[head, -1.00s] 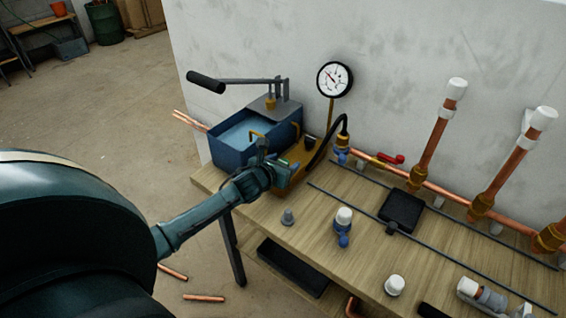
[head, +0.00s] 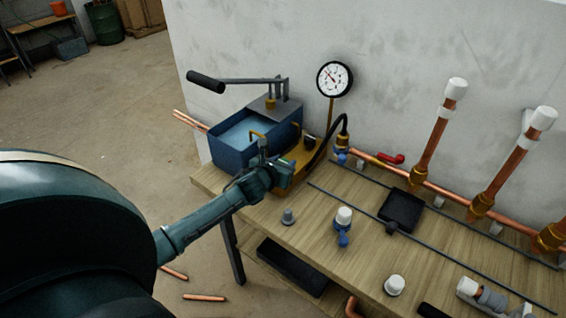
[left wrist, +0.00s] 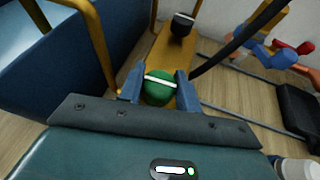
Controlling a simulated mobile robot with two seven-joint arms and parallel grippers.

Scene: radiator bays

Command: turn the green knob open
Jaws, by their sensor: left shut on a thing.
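The green knob (left wrist: 160,90) sits on the yellow-brown block of the pump, with a white bar mark across its top. In the left wrist view the mark lies nearly crosswise, tilted slightly down to the right. My left gripper (left wrist: 159,88) has a blue-grey finger on each side of the knob and is shut on it. In the head view my left gripper (head: 278,172) is at the front of the pump and hides most of the knob. The blue pump tank (head: 235,155) stands behind it. My right gripper is not in view.
A pressure gauge (head: 335,79) stands behind the pump, and a black hose (head: 325,135) curves beside it. The pump handle (head: 207,82) reaches out to the left. A black knob (left wrist: 183,24) sits farther along the block. Copper pipes (head: 428,147) fill the right side.

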